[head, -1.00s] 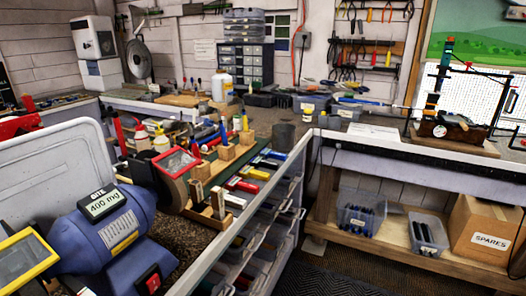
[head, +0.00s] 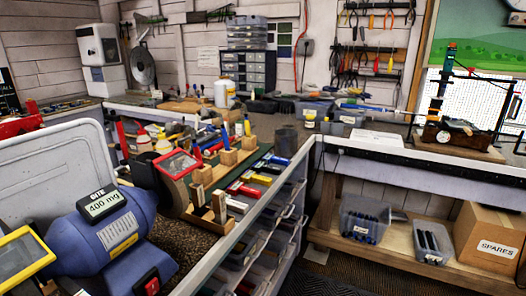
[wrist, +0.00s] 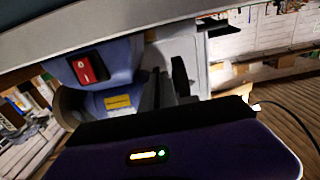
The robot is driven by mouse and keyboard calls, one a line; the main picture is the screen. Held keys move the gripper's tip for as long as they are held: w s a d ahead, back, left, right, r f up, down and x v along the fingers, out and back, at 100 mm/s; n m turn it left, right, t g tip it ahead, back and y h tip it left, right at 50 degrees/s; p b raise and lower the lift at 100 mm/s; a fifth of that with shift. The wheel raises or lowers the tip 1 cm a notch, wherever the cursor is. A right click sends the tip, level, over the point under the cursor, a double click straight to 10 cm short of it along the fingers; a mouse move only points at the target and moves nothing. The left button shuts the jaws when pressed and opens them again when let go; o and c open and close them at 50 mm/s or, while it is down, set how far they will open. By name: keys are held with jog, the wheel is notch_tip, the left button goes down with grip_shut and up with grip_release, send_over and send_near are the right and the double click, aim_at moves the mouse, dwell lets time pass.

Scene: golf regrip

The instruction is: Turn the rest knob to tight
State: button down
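The blue bench grinder (head: 115,230) stands at the lower left of the head view, with a red-framed eye shield (head: 181,162) and a yellow-framed one (head: 22,262). In the wrist view its blue body (wrist: 120,72) and red switch (wrist: 86,68) are close. A dark upright knob-like part (wrist: 180,76) shows right of the switch; it may be the rest knob, but its setting is not readable. My gripper (wrist: 158,92) shows its purple housing and black front edge below the grinder. The narrow dark shapes ahead of it are unclear, so its opening and any contact cannot be told.
A drawer cabinet edge (head: 262,205) runs along the bench. A second bench (head: 400,150) at the right carries a clamp device (head: 445,130). A dark mat (head: 330,283) covers clear floor between.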

jog(key=shift+r, duration=0.3)
jog(key=f+b+v, duration=0.1)
jog(key=b+v, duration=0.1)
jog(key=v, duration=0.4)
jog(key=shift+s+b, duration=0.2)
jog(key=shift+b, duration=0.1)
dwell(0.4)
